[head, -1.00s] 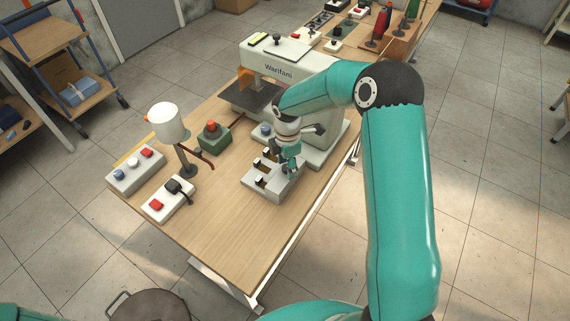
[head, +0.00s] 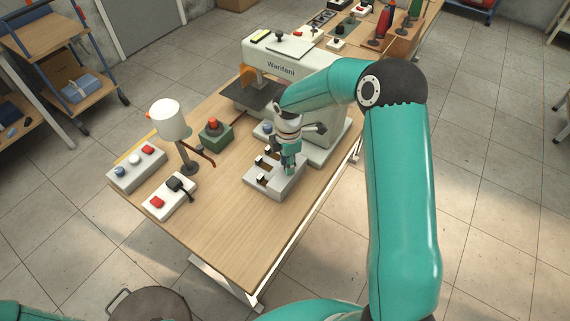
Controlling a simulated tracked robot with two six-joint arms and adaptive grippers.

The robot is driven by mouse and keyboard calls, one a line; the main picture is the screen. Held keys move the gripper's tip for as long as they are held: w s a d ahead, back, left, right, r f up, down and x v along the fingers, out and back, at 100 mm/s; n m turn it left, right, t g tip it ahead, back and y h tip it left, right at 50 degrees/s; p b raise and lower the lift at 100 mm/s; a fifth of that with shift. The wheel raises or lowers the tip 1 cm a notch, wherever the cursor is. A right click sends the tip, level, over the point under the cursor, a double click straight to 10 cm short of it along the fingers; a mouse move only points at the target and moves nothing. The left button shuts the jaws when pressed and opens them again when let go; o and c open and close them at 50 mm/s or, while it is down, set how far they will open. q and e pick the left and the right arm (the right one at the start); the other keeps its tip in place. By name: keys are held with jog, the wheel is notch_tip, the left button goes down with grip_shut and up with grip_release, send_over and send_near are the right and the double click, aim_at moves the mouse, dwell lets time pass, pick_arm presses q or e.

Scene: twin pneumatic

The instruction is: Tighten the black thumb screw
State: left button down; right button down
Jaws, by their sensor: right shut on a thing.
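My right gripper (head: 289,168) points down at the right part of a light grey metal fixture (head: 262,187) on the wooden bench. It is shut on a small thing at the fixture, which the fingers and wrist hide. The black thumb screw cannot be made out on its own; the held thing is in all likelihood this screw. Small dark parts show on the left side of the fixture, too small to tell apart. My left gripper is out of view.
A white press marked Warifani (head: 310,70) stands just behind the fixture. A white lamp-like post (head: 172,122), a green box with a red button (head: 215,133) and two switch boxes (head: 136,168) (head: 168,196) stand to the left. The bench front (head: 235,240) is clear.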

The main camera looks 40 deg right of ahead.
jog(key=m, duration=0.1)
jog(key=b, duration=0.1)
jog(key=m+b, duration=0.1)
jog(key=shift+s+d+f+m, duration=0.15)
jog(key=shift+d+f+m, duration=0.1)
jog(key=shift+m, duration=0.05)
jog(key=m+b, duration=0.2)
jog(key=m, duration=0.1)
jog(key=shift+m+b, duration=0.3)
jog(key=shift+b, duration=0.1)
jog(key=m+b, duration=0.2)
jog(key=m, duration=0.2)
jog(key=shift+m, duration=0.3)
jog(key=shift+s+a+r+m+b, duration=0.1)
jog(key=shift+m+b, duration=0.75)
jog(key=shift+m, duration=0.65)
jog(key=c, duration=0.9)
grip_release()
jog(key=shift+r, duration=0.1)
